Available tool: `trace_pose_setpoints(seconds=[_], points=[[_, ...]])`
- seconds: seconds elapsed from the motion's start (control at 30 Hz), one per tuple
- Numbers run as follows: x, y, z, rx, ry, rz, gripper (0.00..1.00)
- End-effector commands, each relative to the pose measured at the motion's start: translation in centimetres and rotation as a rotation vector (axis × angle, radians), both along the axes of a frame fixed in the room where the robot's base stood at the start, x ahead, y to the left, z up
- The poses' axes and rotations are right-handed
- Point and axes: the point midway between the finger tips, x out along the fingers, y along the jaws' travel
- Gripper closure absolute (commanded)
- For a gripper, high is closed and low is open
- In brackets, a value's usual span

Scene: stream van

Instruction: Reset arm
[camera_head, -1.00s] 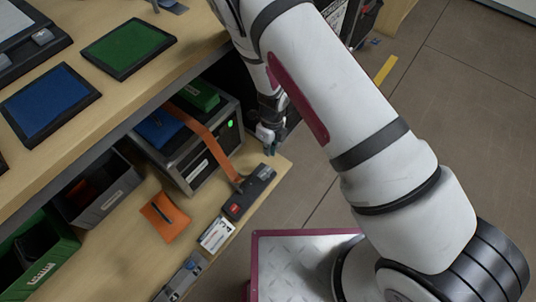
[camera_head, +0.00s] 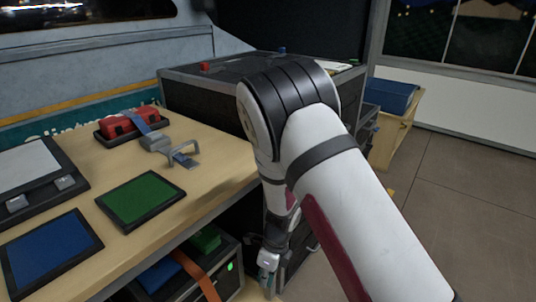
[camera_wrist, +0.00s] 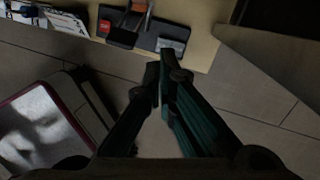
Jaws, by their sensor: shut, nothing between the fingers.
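My gripper (camera_head: 268,268) hangs low beside the bench's lower shelf in the head view, fingers pointing down, partly cut by the frame edge. In the wrist view the dark fingers (camera_wrist: 161,82) meet at their tips with nothing between them. My white arm bends over from the right and hides part of the bench corner. Below the fingers in the wrist view is the shelf edge with a black device (camera_wrist: 145,38) bearing a red label and a pale panel, apart from the fingers.
The bench top (camera_head: 205,150) holds a green pad (camera_head: 140,200), a blue pad (camera_head: 48,252), a red item (camera_head: 120,124) in a tray and a grey clamp-like item (camera_head: 158,143). A black case (camera_head: 200,92) stands behind. A blue bin (camera_head: 390,95) is at right. Floor at right is clear.

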Motion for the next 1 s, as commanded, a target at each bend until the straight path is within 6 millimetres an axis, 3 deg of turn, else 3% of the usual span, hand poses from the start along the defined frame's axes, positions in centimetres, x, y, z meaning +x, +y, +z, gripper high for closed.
trace_pose_setpoints(seconds=[0.03,0.23,0.5,0.7,1.0], points=[[0.2,0.1,2.5,0.036,-0.014,0.048,1.00],[-0.9,-0.2,11.2,0.156,-0.070,0.296,1.00],[-4.8,-2.6,22.0,0.263,-0.184,0.665,1.00],[-9.1,-5.5,28.3,0.284,-0.272,0.942,1.00],[-17.2,-10.7,34.4,0.227,-0.362,1.355,1.00]])
